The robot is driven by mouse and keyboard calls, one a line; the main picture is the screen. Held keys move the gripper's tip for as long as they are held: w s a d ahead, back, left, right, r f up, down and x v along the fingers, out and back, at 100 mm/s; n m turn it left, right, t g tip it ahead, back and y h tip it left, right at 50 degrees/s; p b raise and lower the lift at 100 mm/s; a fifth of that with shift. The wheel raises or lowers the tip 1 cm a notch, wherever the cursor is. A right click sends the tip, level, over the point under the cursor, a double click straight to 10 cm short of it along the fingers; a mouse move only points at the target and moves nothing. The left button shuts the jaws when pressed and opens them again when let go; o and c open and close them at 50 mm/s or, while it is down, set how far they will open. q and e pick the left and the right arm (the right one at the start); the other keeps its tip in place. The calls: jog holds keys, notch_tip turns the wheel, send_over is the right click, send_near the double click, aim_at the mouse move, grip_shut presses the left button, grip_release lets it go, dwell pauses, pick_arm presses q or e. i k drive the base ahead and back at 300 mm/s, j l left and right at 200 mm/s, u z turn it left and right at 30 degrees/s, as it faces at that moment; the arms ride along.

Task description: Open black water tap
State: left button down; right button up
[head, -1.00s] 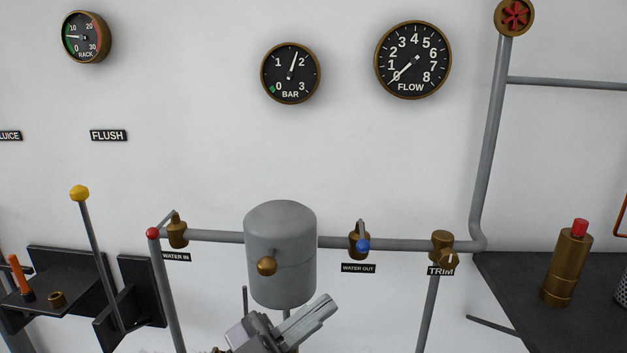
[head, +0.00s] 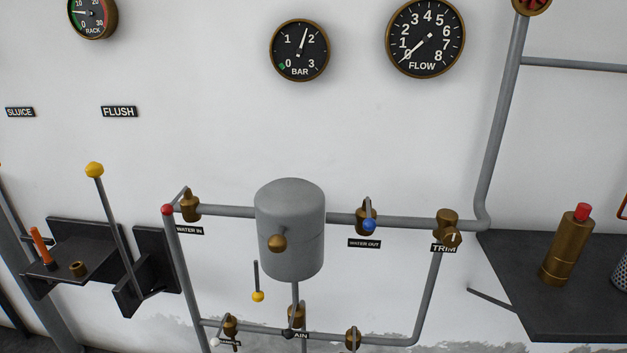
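A dark round knob (head: 288,334) shows low in the middle of the head view, in front of a small label that reads "AIN" with its left part covered. It seems to belong to the brass tap (head: 296,316) under the grey tank. The knob is small, and I cannot tell for sure that it is black or how its lever lies. Neither of my grippers is in view.
A red-knobbed lever (head: 167,210) is at WATER IN and a blue knob (head: 369,226) at WATER OUT. The grey tank (head: 290,230) stands between them. A white knob (head: 214,342) and a brass valve (head: 353,338) flank the lower pipe. A dark shelf (head: 560,310) juts out right.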

aim_at(288, 333)
jog(key=i+l, duration=0.15)
jog(key=l, duration=0.2)
jog(key=i+l, duration=0.15)
jog(key=l, duration=0.25)
jog(key=i+l, duration=0.15)
jog(key=l, duration=0.2)
